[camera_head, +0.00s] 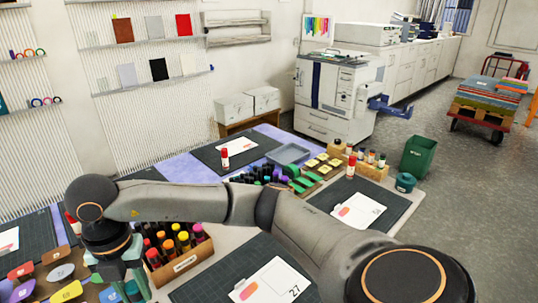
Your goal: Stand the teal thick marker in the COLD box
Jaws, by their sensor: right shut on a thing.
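My right gripper (120,275) is at the lower left, pointing down beside the crate of warm-coloured markers. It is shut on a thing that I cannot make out. Greenish-teal patches show around its fingers, but I cannot tell whether they are the teal thick marker, finger parts or tags behind. A dark group of markers (258,175) in black, purple and teal stands in the middle of the table. No COLD label is readable, so I cannot tell which box is the COLD box. My left gripper is not in view.
A wooden crate (184,265) holds red, orange and yellow markers close to the gripper. Coloured tags (62,272) stand at the lower left. A wooden box (372,171) with several bottles, a grey tray (288,154) and a green bin (418,156) are farther right.

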